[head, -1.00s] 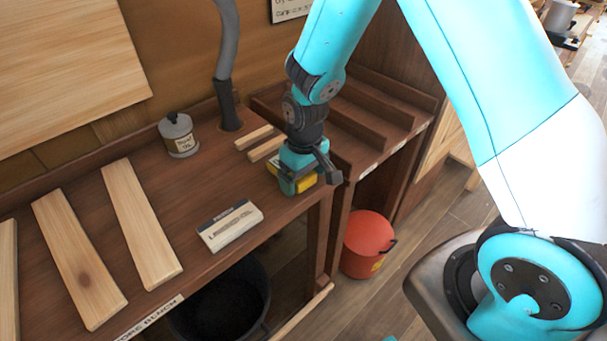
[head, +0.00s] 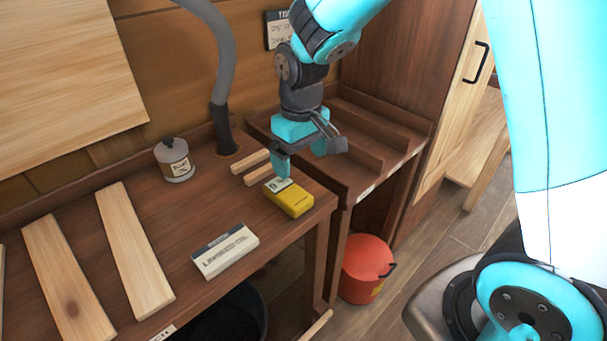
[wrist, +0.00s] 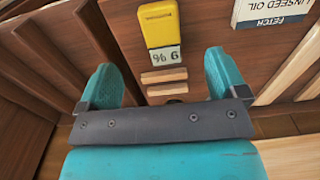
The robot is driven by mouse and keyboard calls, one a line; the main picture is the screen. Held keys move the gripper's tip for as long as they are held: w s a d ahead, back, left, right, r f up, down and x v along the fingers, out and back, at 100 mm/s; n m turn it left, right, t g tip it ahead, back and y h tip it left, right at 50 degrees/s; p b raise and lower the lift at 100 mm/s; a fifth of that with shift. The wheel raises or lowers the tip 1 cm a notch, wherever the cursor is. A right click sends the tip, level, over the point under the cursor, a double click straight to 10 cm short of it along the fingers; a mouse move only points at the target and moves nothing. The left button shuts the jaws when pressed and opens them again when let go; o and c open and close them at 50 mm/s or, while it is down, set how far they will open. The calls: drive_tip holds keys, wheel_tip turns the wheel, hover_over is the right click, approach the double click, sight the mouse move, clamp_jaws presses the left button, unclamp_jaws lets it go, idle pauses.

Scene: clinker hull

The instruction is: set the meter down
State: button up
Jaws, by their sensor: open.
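The yellow meter (head: 289,199) lies on the wooden bench top near its right end. In the wrist view the meter (wrist: 158,28) shows its small display reading "9 %", seen upside down. My gripper (head: 308,162) is open and empty, above and just behind the meter, apart from it as far as I can tell. In the wrist view the two teal fingers of my gripper (wrist: 163,75) stand wide apart with nothing between them, and the meter is beyond the fingertips.
A grey tin (head: 174,160), a hose (head: 222,110) and pale planks (head: 135,250) are further left. A slatted rack (head: 365,140) stands right. A red bucket (head: 367,268) is on the floor.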

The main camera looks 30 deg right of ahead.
drive_tip(key=s+a+r+n+y, duration=0.1)
drive_tip(key=s+a+r, duration=0.1)
drive_tip(key=s, duration=0.5)
drive_tip(key=s+a+r+n+y, duration=0.1)
drive_tip(key=s+a+r, duration=0.1)
drive_tip(key=s+r, duration=0.3)
drive_tip(key=s+a+r+n+y, duration=0.1)
drive_tip(key=s+r, duration=0.3)
drive_tip(key=s, duration=0.5)
drive_tip(key=shift+a+y, duration=0.5)
drive_tip(key=shift+a, duration=0.25)
drive_tip(key=shift+n, duration=0.3)
